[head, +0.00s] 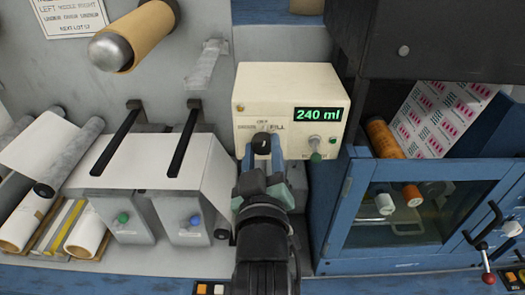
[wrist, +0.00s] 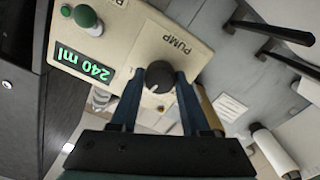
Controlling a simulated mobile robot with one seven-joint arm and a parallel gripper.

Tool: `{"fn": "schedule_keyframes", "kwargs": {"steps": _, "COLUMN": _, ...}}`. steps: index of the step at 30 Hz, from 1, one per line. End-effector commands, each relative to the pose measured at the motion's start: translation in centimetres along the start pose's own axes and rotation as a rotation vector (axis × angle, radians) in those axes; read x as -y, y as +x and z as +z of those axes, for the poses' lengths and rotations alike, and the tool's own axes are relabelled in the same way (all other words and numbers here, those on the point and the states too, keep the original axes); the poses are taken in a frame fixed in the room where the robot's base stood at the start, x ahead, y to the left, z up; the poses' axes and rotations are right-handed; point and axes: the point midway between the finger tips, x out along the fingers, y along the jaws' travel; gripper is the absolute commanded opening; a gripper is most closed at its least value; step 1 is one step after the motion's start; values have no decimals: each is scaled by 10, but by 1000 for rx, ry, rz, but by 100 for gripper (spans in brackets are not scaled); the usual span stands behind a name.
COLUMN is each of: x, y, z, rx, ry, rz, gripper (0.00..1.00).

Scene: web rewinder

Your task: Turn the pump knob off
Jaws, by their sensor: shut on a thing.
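The cream pump box (head: 290,82) stands on the machine and its green display reads 240 ml. Its black pump knob (head: 262,142) is on the lower left of the front face, below small lettering that looks like OFF and FILL. In the wrist view the knob (wrist: 159,75) sits beside the word PUMP. My gripper (head: 262,160) reaches the knob from the front, with its two blue fingers on either side of it, shut on it. The fingers also show in the wrist view (wrist: 158,88). The knob's pointer direction cannot be told.
A green-tipped power control (head: 315,156) is close to the right of the knob. A blue cabinet (head: 335,210) with a glass door stands right of the box. Grey rollers and a white web (head: 150,165) lie to the left.

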Motion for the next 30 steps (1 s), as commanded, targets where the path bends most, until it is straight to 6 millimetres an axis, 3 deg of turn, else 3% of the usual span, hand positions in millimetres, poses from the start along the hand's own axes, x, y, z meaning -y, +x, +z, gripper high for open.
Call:
{"fn": "schedule_keyframes", "kwargs": {"steps": 12, "x": 0, "y": 0, "z": 0, "rx": 0, "ry": -196, "rz": -1, "gripper": 0}}
{"fn": "schedule_keyframes", "kwargs": {"steps": 28, "x": 0, "y": 0, "z": 0, "rx": 0, "ry": -222, "rz": -1, "gripper": 0}}
{"fn": "schedule_keyframes", "kwargs": {"steps": 29, "x": 0, "y": 0, "z": 0, "rx": 0, "ry": -222, "rz": -1, "gripper": 48}}
{"fn": "schedule_keyframes", "kwargs": {"steps": 30, "x": 0, "y": 0, "z": 0, "rx": 0, "ry": -222, "rz": -1, "gripper": 55}}
